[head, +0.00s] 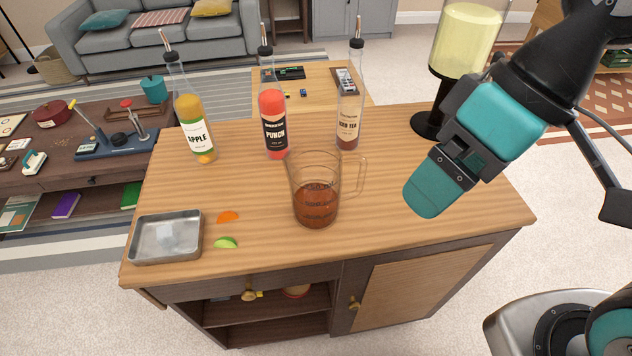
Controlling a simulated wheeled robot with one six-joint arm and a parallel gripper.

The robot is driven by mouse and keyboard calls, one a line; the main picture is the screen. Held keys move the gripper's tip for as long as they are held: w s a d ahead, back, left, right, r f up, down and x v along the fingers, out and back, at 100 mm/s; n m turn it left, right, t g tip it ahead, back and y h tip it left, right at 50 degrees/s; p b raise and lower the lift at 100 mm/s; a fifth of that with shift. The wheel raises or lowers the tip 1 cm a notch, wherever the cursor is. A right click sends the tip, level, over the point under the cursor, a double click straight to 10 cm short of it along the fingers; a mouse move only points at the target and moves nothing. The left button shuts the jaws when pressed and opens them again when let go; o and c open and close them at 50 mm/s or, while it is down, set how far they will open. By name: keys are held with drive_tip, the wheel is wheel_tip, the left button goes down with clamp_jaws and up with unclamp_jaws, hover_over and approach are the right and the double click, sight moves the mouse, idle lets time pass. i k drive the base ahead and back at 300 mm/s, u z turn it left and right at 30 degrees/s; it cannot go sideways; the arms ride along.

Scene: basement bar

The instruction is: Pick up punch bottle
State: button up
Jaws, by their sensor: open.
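The punch bottle (273,122) stands upright on the wooden counter, with red liquid, a black label reading PUNCH and a dark pour spout. It is the middle of three bottles, behind the glass jug. My gripper (434,190) hangs above the right part of the counter, to the right of the punch bottle and apart from it. It is open, with nothing seen between its fingers; one teal finger hides most of the other.
The apple bottle (193,126) stands left of the punch, the iced tea bottle (349,112) right. A measuring jug (316,204) with brown liquid stands in front. A metal tray (165,239), orange slice (228,217) and lime slice (225,242) lie front left. A drink dispenser (463,42) stands back right.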

sight(271, 97)
drive_tip(key=z, duration=1.05)
drive_tip(key=k, duration=1)
drive_tip(key=u, duration=1.2)
drive_tip(key=i, duration=1)
